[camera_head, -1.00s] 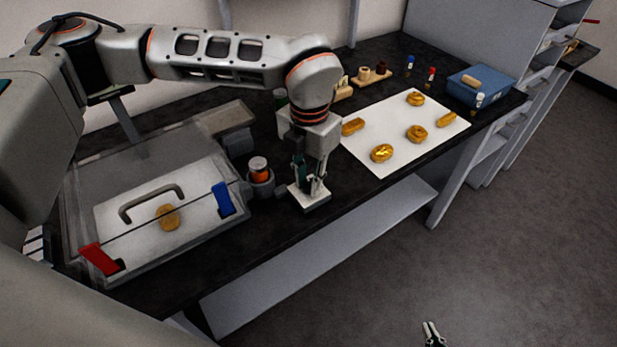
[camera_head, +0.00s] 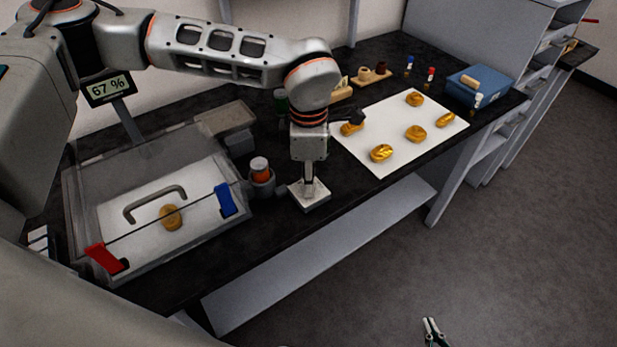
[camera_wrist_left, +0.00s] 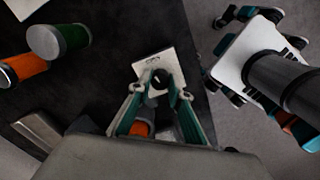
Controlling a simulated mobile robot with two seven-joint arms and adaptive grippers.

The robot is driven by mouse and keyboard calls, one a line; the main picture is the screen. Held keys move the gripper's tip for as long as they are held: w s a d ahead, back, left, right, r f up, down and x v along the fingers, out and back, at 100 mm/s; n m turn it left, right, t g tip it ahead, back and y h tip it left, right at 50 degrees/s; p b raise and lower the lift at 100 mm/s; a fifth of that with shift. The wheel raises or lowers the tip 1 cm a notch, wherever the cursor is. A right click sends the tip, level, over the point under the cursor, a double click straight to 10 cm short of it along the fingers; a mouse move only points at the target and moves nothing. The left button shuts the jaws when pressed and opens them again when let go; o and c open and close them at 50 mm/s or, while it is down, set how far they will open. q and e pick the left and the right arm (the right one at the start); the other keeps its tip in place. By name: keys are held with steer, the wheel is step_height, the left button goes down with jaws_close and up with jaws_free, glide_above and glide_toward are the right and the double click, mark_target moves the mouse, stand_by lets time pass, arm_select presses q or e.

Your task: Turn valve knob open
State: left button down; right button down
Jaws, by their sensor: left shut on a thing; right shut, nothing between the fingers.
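The valve's pale square base plate (camera_head: 322,199) sits near the front edge of the dark bench. In the left wrist view the dark valve knob (camera_wrist_left: 161,77) shows above the plate (camera_wrist_left: 176,60). My left gripper (camera_head: 308,184) points down over the plate; in the left wrist view its fingers (camera_wrist_left: 158,92) are shut on the knob. Its fingers are mostly hidden by the wrist in the head view, and the knob's turn angle cannot be read. My right gripper (camera_head: 432,325) is shut and empty, low over the floor, away from the bench.
A clear lidded chamber (camera_head: 150,215) with red and blue latches stands left of the valve. An orange jar (camera_head: 259,168) in a grey holder is close beside it. A white sheet (camera_head: 397,157) with gold pieces lies right. A display (camera_head: 109,87) reads 67 %.

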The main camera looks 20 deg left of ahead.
arm_select(q)
steer(key=shift+r+m, duration=0.1)
steer(key=shift+m, duration=1)
steer(key=c, duration=1.8)
jaws_free()
steer(key=shift+c, duration=0.2)
step_height(320, 180, up, 12)
steer(key=shift+s, duration=0.15)
